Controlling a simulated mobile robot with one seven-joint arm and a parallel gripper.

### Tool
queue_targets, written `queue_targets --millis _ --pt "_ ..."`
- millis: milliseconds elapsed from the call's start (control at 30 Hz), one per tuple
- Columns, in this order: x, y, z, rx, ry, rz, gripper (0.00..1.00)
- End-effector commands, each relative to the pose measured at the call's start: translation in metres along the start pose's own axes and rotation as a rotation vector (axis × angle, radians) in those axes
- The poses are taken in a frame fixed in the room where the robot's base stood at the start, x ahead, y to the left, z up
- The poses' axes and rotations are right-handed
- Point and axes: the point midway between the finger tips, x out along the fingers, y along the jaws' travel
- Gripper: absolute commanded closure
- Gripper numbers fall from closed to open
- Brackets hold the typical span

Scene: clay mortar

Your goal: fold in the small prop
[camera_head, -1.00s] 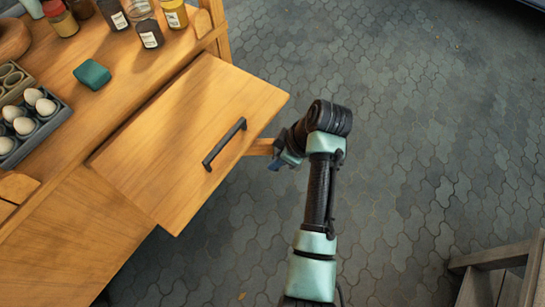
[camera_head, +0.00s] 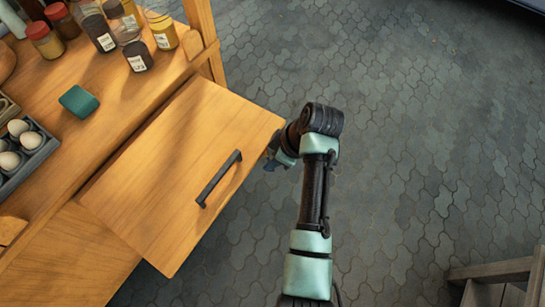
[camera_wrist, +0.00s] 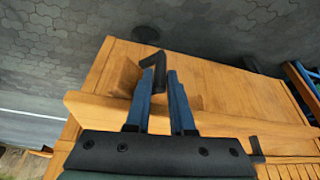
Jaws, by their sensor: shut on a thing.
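The hinged leaf (camera_head: 185,175) stands out from the wooden cabinet in the head view, with a dark bar handle (camera_head: 218,178) on its top. My gripper (camera_head: 273,157) is low beside the leaf's right edge, partly hidden by my own arm. In the wrist view its blue fingers (camera_wrist: 161,85) are closed about a dark, hook-shaped piece (camera_wrist: 152,64), which appears to belong to the small prop. The prop's wooden bar cannot be seen in the head view now; the leaf or my arm hides it. I cannot tell its exact angle.
The cabinet top holds a green block (camera_head: 79,101), a tray of eggs (camera_head: 38,157) and several jars (camera_head: 138,55) at the back. Paved floor to the right is free. A wooden frame (camera_head: 495,270) stands at the lower right.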

Motion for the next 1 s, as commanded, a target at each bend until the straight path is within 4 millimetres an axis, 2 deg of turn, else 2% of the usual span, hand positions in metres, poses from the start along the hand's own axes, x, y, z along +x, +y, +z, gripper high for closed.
queue_targets --millis 33,67,167,467,567,667,1000 --pt "0.000 -0.001 -0.002 -0.004 0.003 -0.001 1.00" --pt "0.000 -0.001 -0.002 -0.004 0.003 -0.001 0.75" --pt "0.000 -0.001 -0.001 -0.004 0.002 -0.002 0.57" --pt "-0.001 -0.001 -0.001 -0.003 0.001 -0.002 0.56" --pt "-0.007 0.000 -0.001 -0.003 0.002 -0.001 0.56" --pt "-0.022 0.000 -0.001 -0.003 0.002 0.001 0.56" --pt "-0.096 0.001 -0.002 -0.004 0.003 0.003 0.56"
